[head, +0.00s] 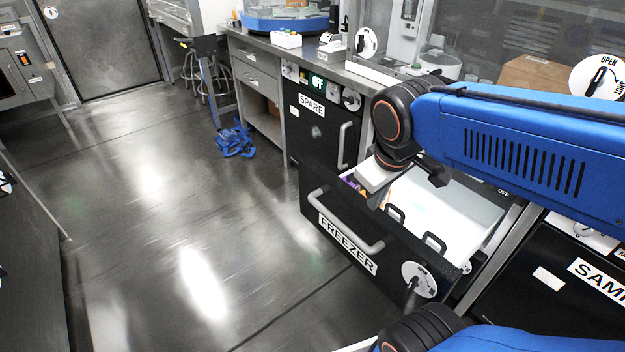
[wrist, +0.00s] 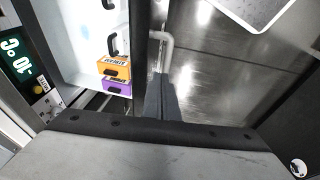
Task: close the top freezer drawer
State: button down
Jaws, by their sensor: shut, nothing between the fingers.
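The top freezer drawer is pulled out, and its black front (head: 345,235) carries a FREEZER label, a grey bar handle (head: 345,222) and a round dial. The drawer holds white-topped contents with black loop handles (head: 432,242), and an orange box (wrist: 115,68) and a purple box (wrist: 116,86) show in the wrist view. My gripper (head: 377,200) is shut and empty, above the drawer near its front edge in the head view. In the wrist view its dark fingers (wrist: 158,92) point toward the bar handle (wrist: 162,48). I cannot tell whether they touch the drawer.
A black SPARE unit (head: 318,130) stands left of the freezer, and a SAMPLE-type unit (head: 545,285) is at the right. A blue object (head: 235,140) lies on the floor by the counter. The dark, shiny floor (head: 170,220) left of the drawer is mostly clear.

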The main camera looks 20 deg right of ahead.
jog(key=w+a+f+n+h, duration=0.35)
jog(key=w+a+n, duration=0.55)
jog(key=w, duration=0.3)
jog(key=w+a+f+n+h, duration=0.2)
jog(key=w+a+n+h, duration=0.2)
jog(key=w+a+n, duration=0.65)
jog(key=m, duration=0.1)
send_near(314, 175)
notch_tip(314, 175, down, 3)
jog(key=shift+w+d+f, duration=0.1)
jog(key=shift+w+d, duration=0.1)
jog(key=shift+d, duration=0.4)
jog(key=shift+w+d+f, duration=0.1)
jog(key=shift+w+d, duration=0.05)
jog(key=shift+d, duration=0.45)
jog(key=shift+w+d+f, duration=0.1)
jog(key=shift+w+d, duration=0.1)
jog(key=shift+d, duration=0.45)
jog(key=w+d, duration=0.3)
jog(key=d, duration=0.7)
jog(key=w+d, duration=0.4)
jog(key=d, duration=0.6)
jog(key=w+d, duration=0.4)
jog(key=d, duration=0.6)
